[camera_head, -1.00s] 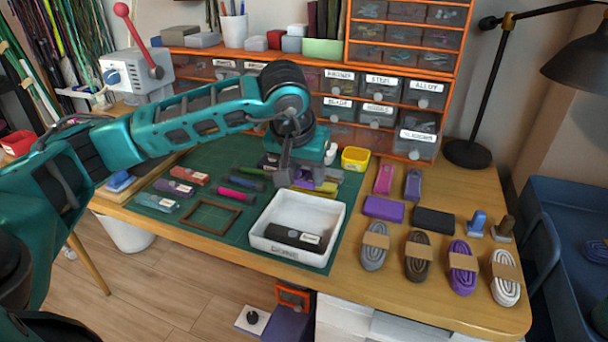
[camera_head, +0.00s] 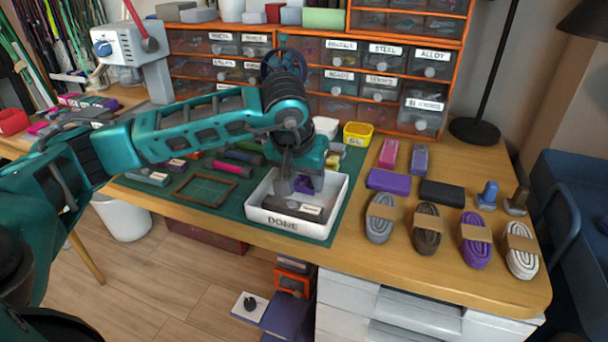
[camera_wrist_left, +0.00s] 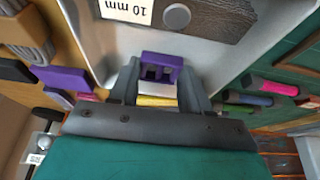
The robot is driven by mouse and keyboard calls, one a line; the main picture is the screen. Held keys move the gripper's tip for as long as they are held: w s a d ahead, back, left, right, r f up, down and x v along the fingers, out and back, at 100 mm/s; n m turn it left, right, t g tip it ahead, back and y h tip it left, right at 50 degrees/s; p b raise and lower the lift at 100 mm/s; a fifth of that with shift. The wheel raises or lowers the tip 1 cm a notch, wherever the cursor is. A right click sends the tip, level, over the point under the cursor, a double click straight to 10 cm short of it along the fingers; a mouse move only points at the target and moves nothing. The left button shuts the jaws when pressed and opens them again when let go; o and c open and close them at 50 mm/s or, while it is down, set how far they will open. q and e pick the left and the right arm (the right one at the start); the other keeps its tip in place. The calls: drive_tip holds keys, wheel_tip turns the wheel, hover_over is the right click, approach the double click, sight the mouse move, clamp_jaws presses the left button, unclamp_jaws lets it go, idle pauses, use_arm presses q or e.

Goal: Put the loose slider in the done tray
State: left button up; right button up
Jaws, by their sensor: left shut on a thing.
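The loose slider is a small purple block (camera_wrist_left: 161,68); it also shows as a purple patch in the head view (camera_head: 303,185). My left gripper (camera_head: 294,187) is shut on it, with a finger on each side in the left wrist view (camera_wrist_left: 160,80). It is over the inside of the white done tray (camera_head: 328,220), which is labelled DONE. A dark bar with a pale label (camera_head: 292,208) lies in the tray near its front wall. In the head view the fingers partly hide the slider, and I cannot tell whether it touches the tray floor. My right gripper is not in view.
An empty brown frame (camera_head: 206,190) and several coloured bars lie on the green mat left of the tray. A yellow bin (camera_head: 357,134) stands behind. Cord bundles (camera_head: 380,217) and purple and black blocks (camera_head: 441,193) stand to the right.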

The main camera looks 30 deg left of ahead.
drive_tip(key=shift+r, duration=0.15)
use_arm(q)
drive_tip(key=shift+f+b, duration=0.25)
drive_tip(key=shift+b, duration=0.05)
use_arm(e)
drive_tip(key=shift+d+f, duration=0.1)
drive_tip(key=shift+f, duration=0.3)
use_arm(q)
drive_tip(key=o, duration=1)
drive_tip(key=shift+c, duration=0.2)
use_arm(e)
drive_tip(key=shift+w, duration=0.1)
use_arm(q)
drive_tip(key=p+v, duration=0.1)
drive_tip(key=v, duration=0.4)
drive_tip(key=shift+r+p, duration=0.15)
drive_tip(key=shift+p, duration=0.25)
drive_tip(key=p+v, duration=0.2)
drive_tip(key=v, duration=0.5)
drive_tip(key=shift+s+r, duration=0.25)
drive_tip(key=shift+s, duration=0.05)
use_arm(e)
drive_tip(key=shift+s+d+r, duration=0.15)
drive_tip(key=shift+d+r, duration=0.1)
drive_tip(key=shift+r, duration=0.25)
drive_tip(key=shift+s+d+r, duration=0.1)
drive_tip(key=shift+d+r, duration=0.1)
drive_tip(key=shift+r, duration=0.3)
use_arm(q)
drive_tip(key=shift+d, duration=0.1)
